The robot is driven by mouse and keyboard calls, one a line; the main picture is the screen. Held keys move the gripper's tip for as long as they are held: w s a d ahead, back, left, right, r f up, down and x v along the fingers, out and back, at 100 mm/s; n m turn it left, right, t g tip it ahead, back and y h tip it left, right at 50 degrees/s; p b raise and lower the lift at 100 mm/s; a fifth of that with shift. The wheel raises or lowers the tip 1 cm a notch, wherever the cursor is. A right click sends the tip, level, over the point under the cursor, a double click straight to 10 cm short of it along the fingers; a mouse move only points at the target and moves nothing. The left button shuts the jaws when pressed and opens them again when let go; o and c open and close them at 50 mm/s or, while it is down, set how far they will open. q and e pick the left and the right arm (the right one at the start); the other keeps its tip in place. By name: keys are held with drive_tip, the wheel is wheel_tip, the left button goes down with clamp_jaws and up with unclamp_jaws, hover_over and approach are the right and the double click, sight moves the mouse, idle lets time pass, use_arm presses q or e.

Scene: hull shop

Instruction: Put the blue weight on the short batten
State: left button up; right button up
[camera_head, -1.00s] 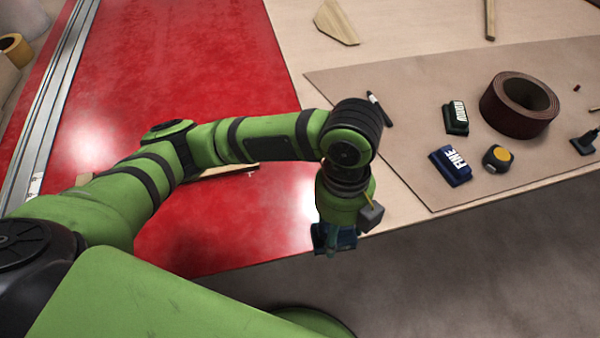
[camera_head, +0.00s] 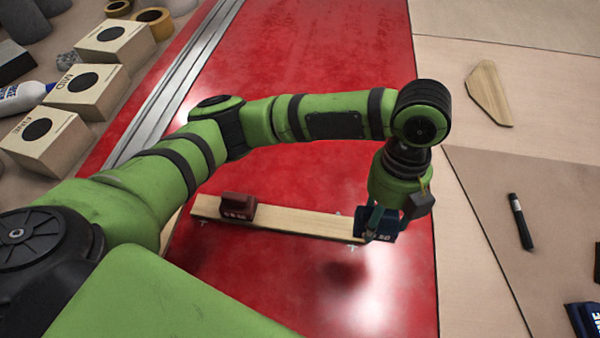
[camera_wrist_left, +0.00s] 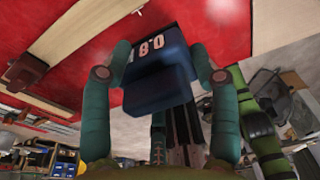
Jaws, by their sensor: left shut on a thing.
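My left gripper (camera_head: 383,208) is shut on the blue weight (camera_head: 375,224). The weight also shows in the left wrist view (camera_wrist_left: 157,68), with white figures on its face, between the two fingers. In the head view it overlaps the right end of a pale wooden batten (camera_head: 300,220) lying on the red panel; whether it touches the batten cannot be told. A dark red weight (camera_head: 237,207) sits on this batten near its left end. A second wooden strip (camera_head: 171,232) is mostly hidden behind my left arm. My right gripper is out of view.
The red panel (camera_head: 310,60) has free room behind and in front of the batten. A metal rail (camera_head: 178,90) and several boxes (camera_head: 85,90) stand at the left. A pale offcut (camera_head: 489,95) and a black marker (camera_head: 520,222) lie at the right.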

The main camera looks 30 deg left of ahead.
use_arm(q)
drive_tip(key=a+f, duration=0.3)
drive_tip(key=a, duration=0.2)
drive_tip(key=p, duration=0.1)
hover_over(321, 224)
drive_tip(key=f, duration=0.3)
drive_tip(key=shift+w+f, duration=0.2)
drive_tip(key=shift+w, duration=0.1)
drive_tip(key=shift+a+f, duration=0.1)
drive_tip(key=shift+f, duration=0.3)
wheel_tip(321, 224, down, 3)
drive_tip(key=shift+f+p, duration=0.1)
drive_tip(key=shift+p, duration=0.25)
drive_tip(key=shift+f, duration=0.1)
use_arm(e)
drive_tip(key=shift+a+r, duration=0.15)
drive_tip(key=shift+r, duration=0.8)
use_arm(q)
drive_tip(key=o, duration=1.7)
drive_tip(key=shift+f, duration=0.2)
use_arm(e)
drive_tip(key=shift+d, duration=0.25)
